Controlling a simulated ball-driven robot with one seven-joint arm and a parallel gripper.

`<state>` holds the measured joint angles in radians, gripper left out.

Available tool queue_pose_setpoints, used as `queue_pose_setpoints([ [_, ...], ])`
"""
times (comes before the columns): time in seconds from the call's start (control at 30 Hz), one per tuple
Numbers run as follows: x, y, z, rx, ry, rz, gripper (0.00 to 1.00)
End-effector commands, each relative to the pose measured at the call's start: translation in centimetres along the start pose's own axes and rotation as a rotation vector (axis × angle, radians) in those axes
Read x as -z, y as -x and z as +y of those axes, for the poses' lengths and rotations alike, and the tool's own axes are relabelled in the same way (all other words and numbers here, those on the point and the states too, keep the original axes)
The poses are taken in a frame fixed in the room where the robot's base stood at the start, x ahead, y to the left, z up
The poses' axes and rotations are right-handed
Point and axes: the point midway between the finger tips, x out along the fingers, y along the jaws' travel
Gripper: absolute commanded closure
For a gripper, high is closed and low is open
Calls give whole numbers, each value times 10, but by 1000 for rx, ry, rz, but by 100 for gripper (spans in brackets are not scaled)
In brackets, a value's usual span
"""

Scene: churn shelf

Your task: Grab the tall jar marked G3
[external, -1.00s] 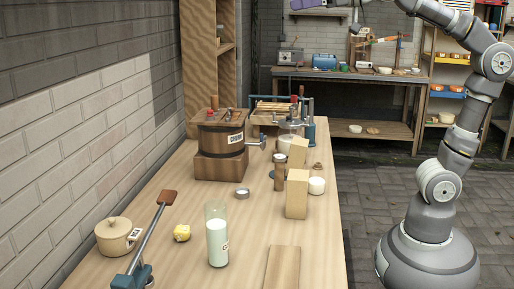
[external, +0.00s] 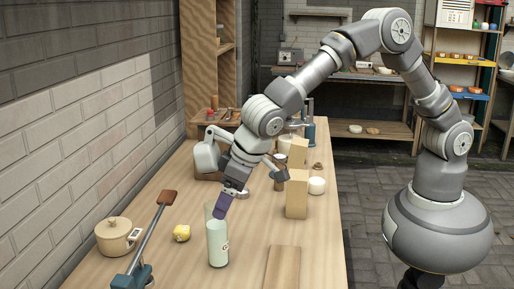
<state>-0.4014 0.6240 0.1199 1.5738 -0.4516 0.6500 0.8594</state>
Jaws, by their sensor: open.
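The tall jar (external: 217,245) is a clear glass cylinder with white milk in its lower part. It stands upright near the front middle of the wooden table. A label shows at its right edge, with what looks like a "G"; the rest is turned out of sight. My gripper (external: 222,208) points down at the jar's upper part, and its purple finger overlaps the right side of the rim in the picture. It is open. I cannot tell whether it touches the glass or how the fingers sit around it.
A lidded beige pot (external: 116,236), a lever tool (external: 150,235) and a yellow lump (external: 181,233) are left of the jar. A wooden board (external: 282,268) lies right of it. Pale blocks (external: 297,195) and a white cup (external: 317,186) stand behind. My arm hides most of the churn.

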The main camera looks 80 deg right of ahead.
Motion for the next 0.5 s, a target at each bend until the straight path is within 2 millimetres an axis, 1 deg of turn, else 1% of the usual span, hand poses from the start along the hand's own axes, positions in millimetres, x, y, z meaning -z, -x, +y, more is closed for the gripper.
queue_pose_setpoints([
  [0.03, -2, -9, 0, -3, 0, -5, 17],
  [0.1, -3, -19, 0, -4, 0, -6, 17],
  [0.27, -1, -35, 2, -2, -1, -3, 17],
  [0.5, 0, -74, 4, -2, -1, -4, 17],
])
